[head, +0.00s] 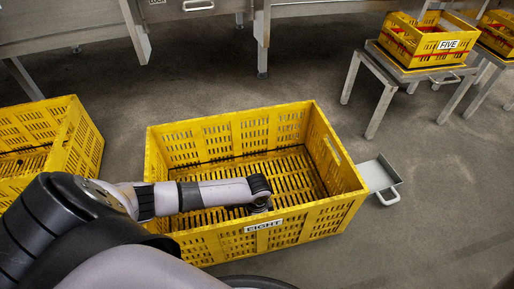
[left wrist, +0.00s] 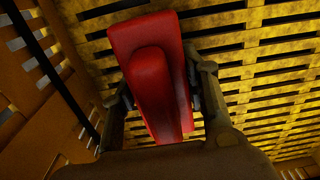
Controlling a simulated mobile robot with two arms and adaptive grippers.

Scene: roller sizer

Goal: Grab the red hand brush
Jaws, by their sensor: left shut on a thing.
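The red hand brush (left wrist: 155,85) shows in the left wrist view, lying between the two fingers of my left gripper (left wrist: 162,95). The fingers are shut on its sides. Below it is the slatted floor of the yellow crate marked EIGHT (head: 330,195). In the head view my left arm reaches over the near left rim, and my left gripper (head: 261,204) is inside this crate, near its front wall. The brush is hidden there by my arm and the crate wall. I cannot tell whether the brush touches the crate floor. My right gripper is not in view.
A grey metal pan with a handle (head: 381,176) lies on the floor against the crate's right side. Another yellow crate (head: 82,138) stands at the left. A crate marked FIVE (head: 410,46) sits on a metal stand at the upper right.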

